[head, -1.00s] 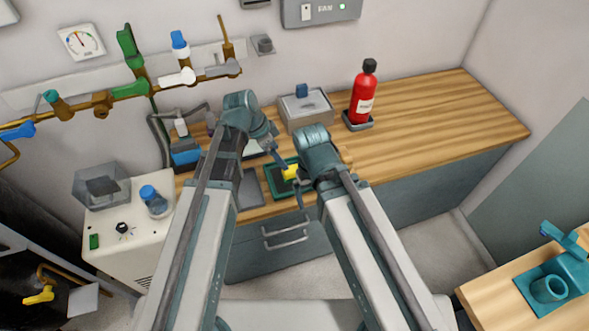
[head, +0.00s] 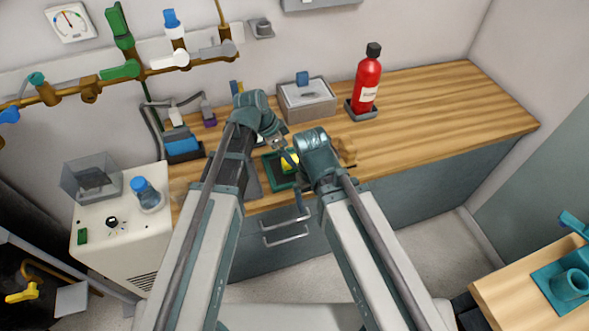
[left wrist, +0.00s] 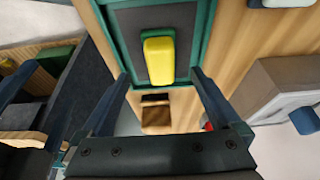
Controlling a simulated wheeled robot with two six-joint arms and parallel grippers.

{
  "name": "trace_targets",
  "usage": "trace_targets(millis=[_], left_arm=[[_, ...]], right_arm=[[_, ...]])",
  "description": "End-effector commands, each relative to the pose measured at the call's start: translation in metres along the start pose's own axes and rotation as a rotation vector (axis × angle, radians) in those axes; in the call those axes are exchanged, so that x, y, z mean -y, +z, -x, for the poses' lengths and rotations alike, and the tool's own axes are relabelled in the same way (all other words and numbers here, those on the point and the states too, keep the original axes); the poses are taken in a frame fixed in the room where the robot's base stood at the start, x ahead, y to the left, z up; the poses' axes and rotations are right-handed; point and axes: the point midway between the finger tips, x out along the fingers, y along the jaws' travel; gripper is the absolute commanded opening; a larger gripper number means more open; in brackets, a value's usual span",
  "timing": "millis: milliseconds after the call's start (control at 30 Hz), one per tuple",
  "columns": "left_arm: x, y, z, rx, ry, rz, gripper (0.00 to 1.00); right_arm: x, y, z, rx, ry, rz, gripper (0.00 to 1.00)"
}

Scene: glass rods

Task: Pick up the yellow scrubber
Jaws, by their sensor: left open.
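The yellow scrubber (head: 288,162) lies on a dark tray with a green rim (head: 274,182) on the wooden counter. In the left wrist view the scrubber (left wrist: 158,60) is a rounded yellow block, lying flat on the dark tray surface. My left gripper (left wrist: 161,76) is open, its two fingers spread to either side of the scrubber's near end, with nothing between them that I can see held. In the head view my left gripper (head: 284,150) is just above the scrubber and partly hides it. My right gripper (head: 299,204) hangs near the counter's front edge; its fingers are unclear.
A grey box (head: 308,100) and a red bottle (head: 367,80) stand farther back on the counter (head: 440,105). A small wooden object (head: 345,150) is beside my right wrist. Valves and pipes (head: 120,70) line the wall. The counter's right part is clear.

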Motion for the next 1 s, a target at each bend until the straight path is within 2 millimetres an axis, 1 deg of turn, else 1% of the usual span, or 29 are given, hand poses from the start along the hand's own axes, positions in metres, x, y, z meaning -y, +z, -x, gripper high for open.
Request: trace_targets(millis=[33, 233, 367, 733, 833, 1000], left_arm=[[0.000, 0.001, -0.007, 0.000, 0.000, -0.001, 0.97], [0.000, 0.000, -0.007, 0.000, 0.000, 0.000, 0.97], [0.000, 0.000, -0.013, 0.000, 0.000, 0.000, 0.97], [0.002, 0.001, -0.057, 0.000, 0.001, 0.000, 0.97], [0.001, 0.000, -0.060, 0.001, 0.000, 0.000, 0.97], [0.001, -0.001, -0.059, 0.000, 0.000, 0.000, 0.97]], right_arm=[[0.001, 0.000, -0.007, 0.000, 0.000, 0.000, 0.97], [0.001, 0.000, -0.006, 0.000, 0.000, 0.000, 0.97], [0.001, -0.001, -0.012, 0.000, 0.000, 0.000, 0.97], [0.005, -0.003, -0.053, 0.000, 0.000, 0.000, 0.97], [0.005, -0.003, -0.055, 0.000, 0.000, 0.000, 0.97], [0.005, -0.003, -0.053, 0.000, 0.000, 0.000, 0.97]])
